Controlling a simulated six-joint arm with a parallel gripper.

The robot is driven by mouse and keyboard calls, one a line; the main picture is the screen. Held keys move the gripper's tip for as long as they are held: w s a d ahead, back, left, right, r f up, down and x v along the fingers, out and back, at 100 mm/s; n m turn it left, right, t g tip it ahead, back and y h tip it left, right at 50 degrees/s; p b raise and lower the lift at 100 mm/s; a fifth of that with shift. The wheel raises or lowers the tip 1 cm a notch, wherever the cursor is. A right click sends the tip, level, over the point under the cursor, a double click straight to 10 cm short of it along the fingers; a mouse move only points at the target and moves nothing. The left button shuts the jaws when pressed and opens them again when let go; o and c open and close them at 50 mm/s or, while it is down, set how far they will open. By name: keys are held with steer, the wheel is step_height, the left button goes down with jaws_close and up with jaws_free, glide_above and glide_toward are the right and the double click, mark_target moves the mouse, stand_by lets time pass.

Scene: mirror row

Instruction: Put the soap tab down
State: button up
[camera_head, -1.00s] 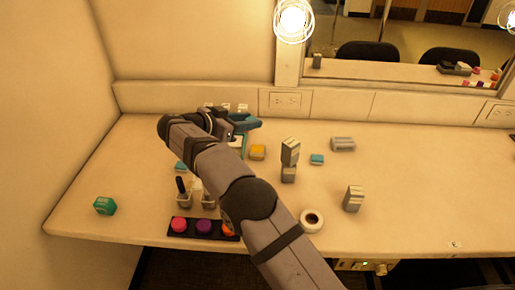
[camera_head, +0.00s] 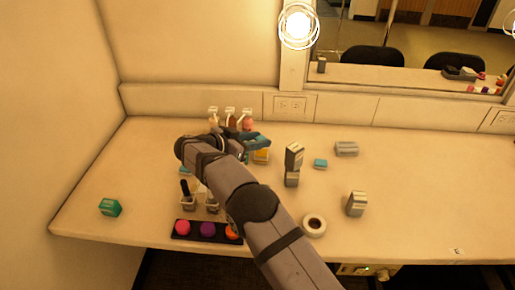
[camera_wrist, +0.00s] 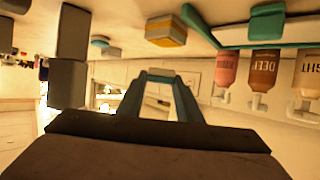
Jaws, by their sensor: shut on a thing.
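My gripper (camera_head: 257,140) is over the back left part of the counter, with its teal fingers pointing right. In the wrist view, which shows the counter along its top edge, the fingers (camera_wrist: 160,80) are closed on a small pale thing at their tips, which I take to be the soap tab (camera_wrist: 160,73). Little of it shows, and the head view does not show it clearly. The fingers appear to be above the counter, near a yellow-topped block (camera_head: 261,157). This block also shows in the wrist view (camera_wrist: 165,32).
Several pump bottles (camera_head: 230,118) stand behind the gripper. A stack of grey boxes (camera_head: 293,165) and a blue tab (camera_head: 320,163) are to the right.

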mark_target(258, 155)
steer(key=shift+f+p, duration=0.3)
steer(key=shift+f, duration=1.55)
steer(key=shift+f+b, duration=0.2)
steer(key=shift+b, duration=0.1)
steer(key=o, duration=1)
steer(key=shift+r+p, duration=0.2)
steer(key=shift+p, duration=0.1)
steer(key=b+v, duration=0.1)
steer(key=v, duration=0.3)
steer(key=shift+s+a, duration=0.2)
steer(key=shift+a, duration=0.05)
steer(key=shift+s+r+b, duration=0.2)
steer(key=shift+r+b, duration=0.4)
steer(key=shift+r, duration=3.1)
steer(key=shift+r, duration=0.1)
